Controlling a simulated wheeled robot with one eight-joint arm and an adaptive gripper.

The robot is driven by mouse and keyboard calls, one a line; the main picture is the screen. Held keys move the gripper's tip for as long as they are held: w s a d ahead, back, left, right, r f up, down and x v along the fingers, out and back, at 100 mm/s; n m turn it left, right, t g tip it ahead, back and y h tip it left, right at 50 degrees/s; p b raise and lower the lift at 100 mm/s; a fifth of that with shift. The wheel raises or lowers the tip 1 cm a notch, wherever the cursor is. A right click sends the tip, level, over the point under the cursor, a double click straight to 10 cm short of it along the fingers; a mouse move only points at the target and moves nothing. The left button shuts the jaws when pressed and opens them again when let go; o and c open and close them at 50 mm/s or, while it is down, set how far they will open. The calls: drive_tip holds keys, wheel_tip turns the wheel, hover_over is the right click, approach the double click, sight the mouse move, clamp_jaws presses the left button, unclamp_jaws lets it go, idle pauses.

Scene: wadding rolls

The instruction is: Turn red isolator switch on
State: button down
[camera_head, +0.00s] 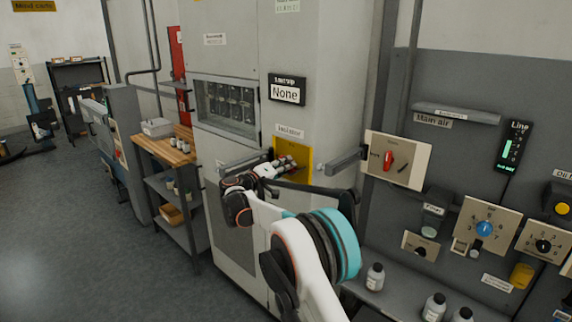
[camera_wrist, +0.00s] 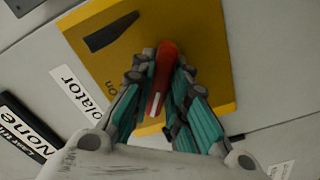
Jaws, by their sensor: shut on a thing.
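The red isolator switch handle (camera_wrist: 167,62) sits on a yellow plate (camera_wrist: 205,45) on the grey cabinet. My gripper (camera_wrist: 160,78) is shut on the red handle, with a finger on each side of it. A white stripe shows on the handle, near the palm end. The word "on" and a dark mark (camera_wrist: 111,32) are printed on the plate. In the head view the yellow plate (camera_head: 304,153) shows behind my gripper (camera_head: 283,164), which hides most of the handle.
An "Isolator" label (camera_head: 290,131) and a "None" display (camera_head: 286,90) are on the cabinet above the plate. A grey bar (camera_head: 345,160) juts out at the right, beside a panel with another red switch (camera_head: 388,160). Open floor (camera_head: 70,220) lies at the left.

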drive_tip(key=m+p, duration=0.1)
drive_tip(key=m, duration=0.4)
drive_tip(key=shift+f+m, duration=0.1)
drive_tip(key=shift+m, duration=0.2)
drive_tip(key=m, duration=0.5)
drive_tip(key=shift+p, duration=0.3)
drive_tip(key=shift+a+f+m, duration=0.1)
drive_tip(key=shift+m, duration=0.2)
drive_tip(key=c, duration=1.6)
unclamp_jaws()
drive_tip(key=shift+o, duration=0.2)
drive_tip(key=v, duration=1.2)
